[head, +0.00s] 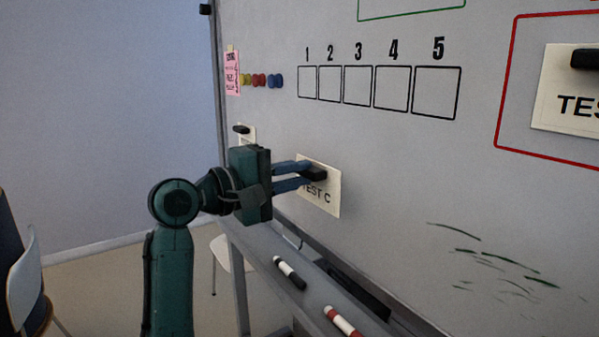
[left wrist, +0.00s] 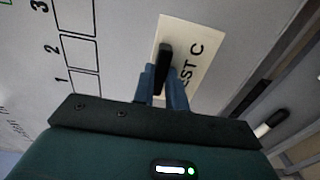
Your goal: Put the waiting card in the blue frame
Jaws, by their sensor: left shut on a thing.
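A cream card reading "TEST C" (head: 333,200) is at the whiteboard's lower part, with a black magnet handle (head: 316,173) on its upper part. My left gripper (head: 306,175) is shut on this black handle. In the left wrist view the two blue fingers (left wrist: 163,88) close around the handle, and the card (left wrist: 198,45) lies behind them. I cannot tell whether the card touches the board. No blue frame shows in either view. My right gripper is not in view.
The whiteboard (head: 400,170) has numbered boxes (head: 358,86), a red frame (head: 508,90) with another card (head: 565,105), and part of a green frame (head: 410,17). A small card (head: 246,129) is partly hidden behind my gripper. Markers (head: 290,273) lie on the tray below.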

